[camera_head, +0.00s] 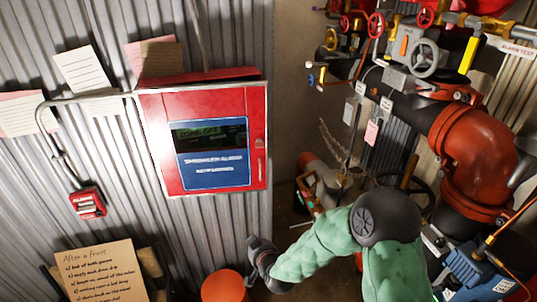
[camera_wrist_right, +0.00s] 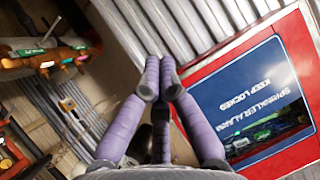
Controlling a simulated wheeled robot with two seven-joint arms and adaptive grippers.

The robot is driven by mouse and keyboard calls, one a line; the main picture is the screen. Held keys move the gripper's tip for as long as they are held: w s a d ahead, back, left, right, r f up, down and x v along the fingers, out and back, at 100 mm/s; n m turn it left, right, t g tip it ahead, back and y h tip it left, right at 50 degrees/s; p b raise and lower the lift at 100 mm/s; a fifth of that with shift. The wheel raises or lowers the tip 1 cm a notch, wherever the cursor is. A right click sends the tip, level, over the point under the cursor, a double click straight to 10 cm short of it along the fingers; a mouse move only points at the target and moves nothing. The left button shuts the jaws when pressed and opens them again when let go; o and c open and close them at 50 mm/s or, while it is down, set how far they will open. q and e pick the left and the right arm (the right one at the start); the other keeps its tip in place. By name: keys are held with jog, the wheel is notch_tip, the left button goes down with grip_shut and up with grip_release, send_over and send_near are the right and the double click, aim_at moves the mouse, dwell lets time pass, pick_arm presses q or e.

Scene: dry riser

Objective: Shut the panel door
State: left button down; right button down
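The red alarm panel (camera_head: 152,140) hangs on the corrugated wall in the head view. Its door has a blue-framed dark window with white lettering and a small latch at its right edge. The door looks close to its box; I cannot tell whether it is fully shut. In the right wrist view the door's red face (camera_wrist_right: 203,78) and blue sign (camera_wrist_right: 245,80) fill the right side. My right gripper (camera_head: 258,252) is below and right of the panel, apart from it. Its purple fingers (camera_wrist_right: 160,68) are together and hold nothing visible. My left gripper is out of view.
A red call box (camera_head: 88,203) and paper notes (camera_head: 85,70) are left of the panel. Red pipes (camera_head: 480,150) and valves (camera_head: 428,58) crowd the right. A handwritten card (camera_head: 100,272) and an orange-red cylinder (camera_head: 224,286) are below.

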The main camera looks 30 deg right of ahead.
jog(key=d+r+m+t+h+p, duration=0.1)
jog(key=d+r+t+h, duration=0.2)
jog(key=r, duration=0.7)
jog(key=d+r+m+t+h+p, duration=0.15)
jog(key=d+r, duration=0.35)
jog(key=r, duration=0.5)
jog(key=b+x, duration=0.1)
jog(key=x, duration=1.2)
jog(key=shift+w+d+r+n+h, duration=0.15)
jog(key=shift+d+r+n+h, duration=0.25)
jog(key=shift+d+n+h, duration=0.05)
